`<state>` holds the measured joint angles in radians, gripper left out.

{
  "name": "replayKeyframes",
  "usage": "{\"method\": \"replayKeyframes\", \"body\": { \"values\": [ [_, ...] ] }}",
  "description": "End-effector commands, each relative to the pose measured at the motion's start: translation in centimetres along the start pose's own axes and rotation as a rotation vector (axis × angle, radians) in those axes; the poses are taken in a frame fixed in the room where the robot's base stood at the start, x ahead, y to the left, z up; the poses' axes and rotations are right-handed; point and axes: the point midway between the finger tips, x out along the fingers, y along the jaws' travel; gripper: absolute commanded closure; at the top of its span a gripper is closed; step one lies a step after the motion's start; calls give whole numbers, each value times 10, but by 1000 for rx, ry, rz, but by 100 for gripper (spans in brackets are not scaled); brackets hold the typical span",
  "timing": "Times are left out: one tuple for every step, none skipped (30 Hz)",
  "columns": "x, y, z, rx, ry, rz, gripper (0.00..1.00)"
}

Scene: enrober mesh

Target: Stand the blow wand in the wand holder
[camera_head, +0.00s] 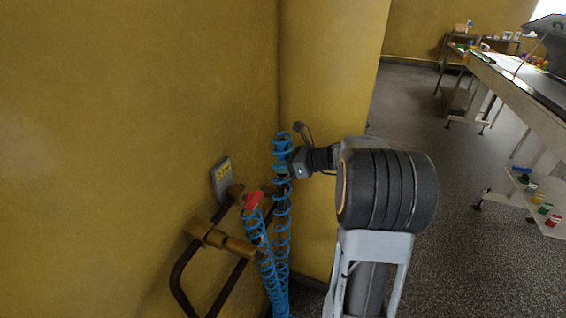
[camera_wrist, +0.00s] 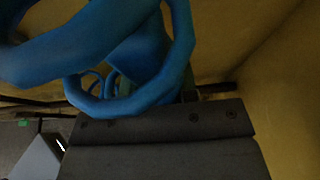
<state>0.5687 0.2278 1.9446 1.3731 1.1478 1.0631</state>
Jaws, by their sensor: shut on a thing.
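My gripper (camera_head: 287,168) is shut, in front of the yellow wall corner, at the upper end of a blue coiled hose (camera_head: 281,228). The blow wand is hidden among the blue coils at my jaws; its body and tip cannot be made out. In the wrist view the blue coils (camera_wrist: 150,55) loop close over the dark gripper body and hide what lies between the fingers. A grey plate with a yellow label (camera_head: 221,181) is on the wall to the left; I cannot tell whether it is the wand holder.
A second run of blue coil rises to a red handle (camera_head: 254,200) by brass-coloured pipe fittings (camera_head: 210,233). Dark bent pipes (camera_head: 181,272) stand out from the wall below. A long table (camera_head: 515,93) stands at the right, with open grey floor (camera_head: 420,110) between.

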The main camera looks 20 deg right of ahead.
Motion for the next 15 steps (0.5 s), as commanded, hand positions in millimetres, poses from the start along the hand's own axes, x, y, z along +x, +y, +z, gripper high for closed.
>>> {"method": "replayKeyframes", "body": {
  "values": [
    [2, 0, -4, 0, 0, 0, 100],
    [2, 0, -6, 0, 0, 0, 100],
    [3, 0, -8, 0, 0, 0, 100],
    [4, 0, -9, 0, 0, 0, 100],
    [4, 0, -10, 0, 0, 0, 100],
    [5, 0, -12, 0, 0, 0, 100],
    [6, 0, -14, 0, 0, 0, 100],
    [6, 0, -15, 0, 0, 0, 100],
    [7, 0, -17, 1, 0, 0, 100],
    [8, 0, -19, 1, 0, 0, 100],
    [8, 0, -20, 1, 0, 0, 100],
    [9, 0, -22, 1, 0, 0, 100],
    [10, 0, -24, 1, 0, 0, 100],
    [10, 0, -25, 1, 0, 0, 100],
    [11, 0, -27, 1, 0, 0, 100]
  ]
}}
